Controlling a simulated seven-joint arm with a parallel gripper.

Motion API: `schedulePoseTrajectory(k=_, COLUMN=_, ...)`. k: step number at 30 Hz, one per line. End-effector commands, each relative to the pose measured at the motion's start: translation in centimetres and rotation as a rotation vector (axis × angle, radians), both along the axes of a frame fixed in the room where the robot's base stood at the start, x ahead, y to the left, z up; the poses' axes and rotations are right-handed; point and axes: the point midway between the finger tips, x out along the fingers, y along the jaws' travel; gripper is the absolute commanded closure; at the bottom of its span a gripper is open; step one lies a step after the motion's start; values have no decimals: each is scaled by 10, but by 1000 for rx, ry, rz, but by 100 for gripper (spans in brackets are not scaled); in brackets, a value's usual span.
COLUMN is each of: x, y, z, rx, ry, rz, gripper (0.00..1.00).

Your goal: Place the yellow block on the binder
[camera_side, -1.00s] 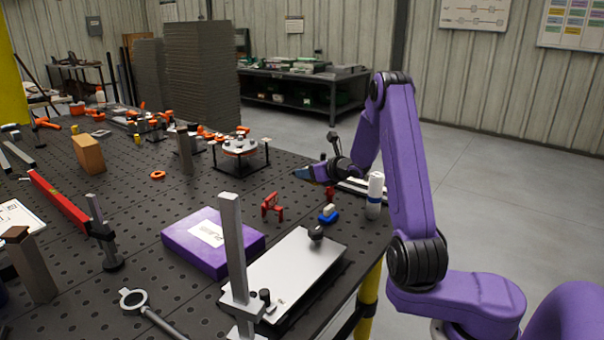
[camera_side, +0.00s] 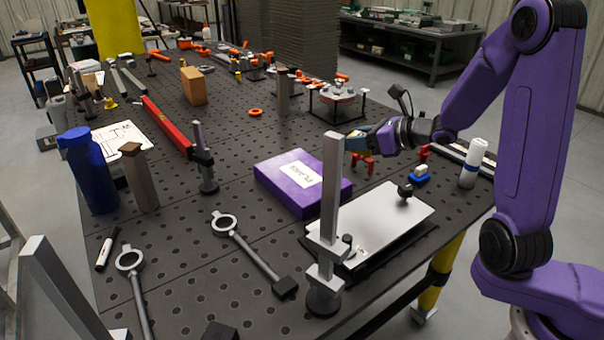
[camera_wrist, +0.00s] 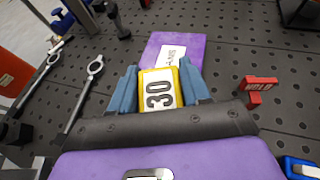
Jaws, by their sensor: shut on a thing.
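The yellow block (camera_wrist: 160,90), marked with a black 30 on white, is held between the blue fingers of my gripper (camera_wrist: 159,86) in the wrist view. In the side view my gripper (camera_side: 358,141) is above the table, just right of and behind the binder; the block is mostly hidden there. The purple binder (camera_side: 278,187) lies flat on the table with a white label facing up. In the wrist view the binder (camera_wrist: 193,48) shows beyond the block, which hides part of it. The block is apart from the binder in the side view.
A red bracket (camera_side: 369,166) stands below my gripper. A silver plate (camera_side: 375,222) with a black knob and a grey upright post (camera_side: 331,190) stand in front of the binder. A white bottle (camera_side: 473,165) and a blue-and-white piece (camera_side: 421,175) are to the right.

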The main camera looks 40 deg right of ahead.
Motion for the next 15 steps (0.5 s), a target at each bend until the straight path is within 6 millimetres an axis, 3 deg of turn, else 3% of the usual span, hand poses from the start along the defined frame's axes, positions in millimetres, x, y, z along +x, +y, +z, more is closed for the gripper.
schedulePoseTrajectory(k=5, x=0, y=16, z=0, rx=1, ry=0, rz=39, gripper=87)
schedulePoseTrajectory(k=15, x=53, y=19, z=-25, rx=0, ry=1, rz=41, gripper=87)
